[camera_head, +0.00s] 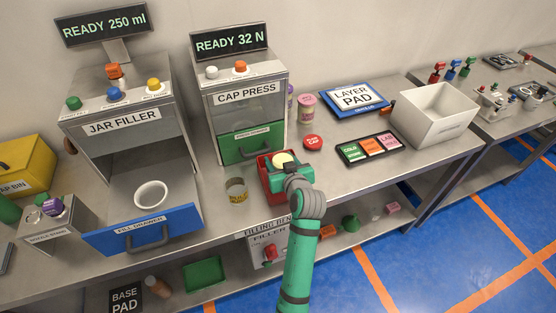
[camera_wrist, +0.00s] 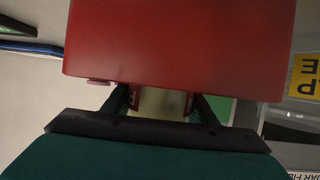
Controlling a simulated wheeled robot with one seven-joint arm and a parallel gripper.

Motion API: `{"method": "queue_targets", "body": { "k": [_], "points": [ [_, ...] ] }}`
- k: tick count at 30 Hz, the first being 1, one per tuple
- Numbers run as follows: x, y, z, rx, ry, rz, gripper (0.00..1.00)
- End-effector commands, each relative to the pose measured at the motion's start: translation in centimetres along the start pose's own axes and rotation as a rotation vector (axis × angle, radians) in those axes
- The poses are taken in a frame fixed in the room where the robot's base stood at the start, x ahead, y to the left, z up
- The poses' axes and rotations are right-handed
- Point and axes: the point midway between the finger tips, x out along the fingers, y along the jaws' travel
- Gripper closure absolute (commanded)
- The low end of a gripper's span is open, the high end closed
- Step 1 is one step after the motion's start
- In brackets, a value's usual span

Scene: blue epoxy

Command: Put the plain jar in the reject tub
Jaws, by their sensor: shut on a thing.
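My gripper (camera_head: 283,166) is at the red box (camera_head: 279,197) in front of the cap press. It is shut on a pale jar (camera_wrist: 160,103), which shows no label on its small visible part. The jar's pale yellow round top (camera_head: 283,158) shows above the red box in the head view; my gripper hides most of the rest. The red box (camera_wrist: 180,45) fills the upper wrist view. I cannot tell whether the jar touches it. No tub label is readable; a white open tub (camera_head: 437,128) with an unreadable label stands at the right.
The cap press (camera_head: 247,95) is close behind. A red disc (camera_head: 313,142), a pink-topped jar (camera_head: 306,107) and a label tray (camera_head: 369,149) lie to the right. The blue fill drawer (camera_head: 144,231) juts out at left.

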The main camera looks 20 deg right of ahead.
Motion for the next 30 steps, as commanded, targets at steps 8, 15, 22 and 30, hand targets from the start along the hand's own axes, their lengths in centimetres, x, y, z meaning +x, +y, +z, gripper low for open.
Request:
{"method": "queue_targets", "body": {
  "k": [8, 15, 22, 30],
  "points": [
    [0.4, -0.6, 0.6, -0.003, 0.002, -0.007, 0.79],
    [0.5, -0.6, 0.7, -0.003, 0.001, -0.008, 0.4],
    [0.4, -0.4, 0.7, -0.002, 0.001, -0.005, 0.4],
    [-1.4, -0.1, -0.3, 0.0, 0.001, -0.001, 0.4]
  ]
}}
